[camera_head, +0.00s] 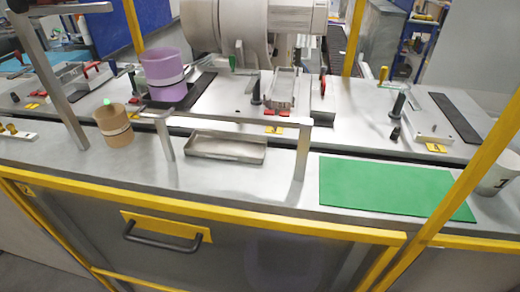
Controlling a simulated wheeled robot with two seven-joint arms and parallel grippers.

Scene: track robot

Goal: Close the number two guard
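A grey, glossy, yellow-framed panel (230,265) stands upright at the front of the bench, below the worktop's level. Its upper left corner bears a small yellow mark (27,190) that looks like a 2. A black bar handle (160,243) sits on a yellow plate on the panel. Neither of my grippers is in the picture, and nothing is touching the handle.
On the worktop are a tan cup (114,128), a purple cup (165,77), a shallow metal tray (226,147) and a green mat (385,190). A grey metal arch (235,120) stands over the tray. A white cup (495,174) is at right.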

